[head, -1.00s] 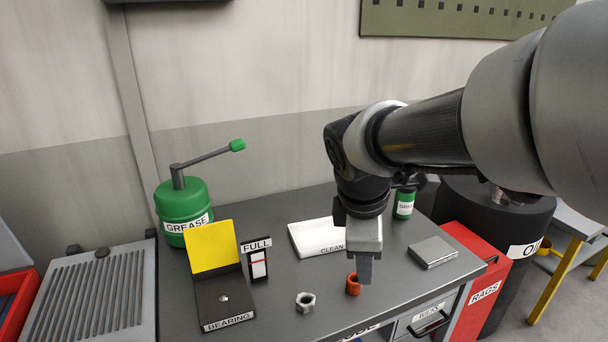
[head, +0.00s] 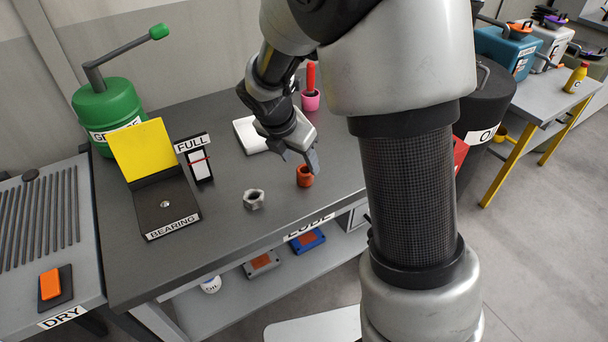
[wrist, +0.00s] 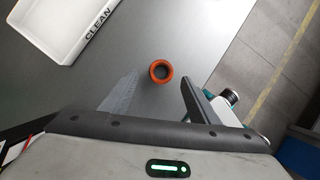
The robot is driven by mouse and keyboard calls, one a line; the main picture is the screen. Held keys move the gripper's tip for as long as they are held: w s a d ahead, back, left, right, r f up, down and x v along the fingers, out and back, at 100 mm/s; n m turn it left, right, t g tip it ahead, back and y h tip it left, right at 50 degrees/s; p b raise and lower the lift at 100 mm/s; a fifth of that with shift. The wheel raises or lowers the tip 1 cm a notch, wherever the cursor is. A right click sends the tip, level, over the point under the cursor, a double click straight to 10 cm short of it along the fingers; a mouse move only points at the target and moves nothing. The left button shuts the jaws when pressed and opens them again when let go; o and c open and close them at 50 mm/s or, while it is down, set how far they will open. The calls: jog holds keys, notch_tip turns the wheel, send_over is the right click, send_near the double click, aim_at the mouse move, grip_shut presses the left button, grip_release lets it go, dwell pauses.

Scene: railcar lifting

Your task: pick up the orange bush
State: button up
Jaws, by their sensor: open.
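The orange bush (head: 304,176) is a short ring standing upright on the dark grey bench, near its front edge. In the wrist view the bush (wrist: 161,71) shows from above as a ring with a dark hole. It lies just beyond the fingertips, roughly midway between them. My gripper (head: 299,163) is open and empty, tilted, with its fingers close above and behind the bush in the head view. In the wrist view both fingers of my gripper (wrist: 158,80) are spread wide, and neither appears to touch the bush.
A grey hex nut (head: 254,199) stands left of the bush. The white CLEAN tray (head: 246,136) lies behind. The black BEARING box with yellow lid (head: 170,214), FULL gauge (head: 199,165) and green grease pot (head: 108,112) stand further left. A pink cup (head: 311,101) is at the back.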

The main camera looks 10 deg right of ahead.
aim_at(305, 169)
jog(key=shift+b+x, duration=0.55)
jog(key=shift+x, duration=2.6)
jog(key=shift+d, duration=0.15)
jog(key=shift+r, duration=0.1)
jog(key=shift+c, duration=0.3)
grip_shut()
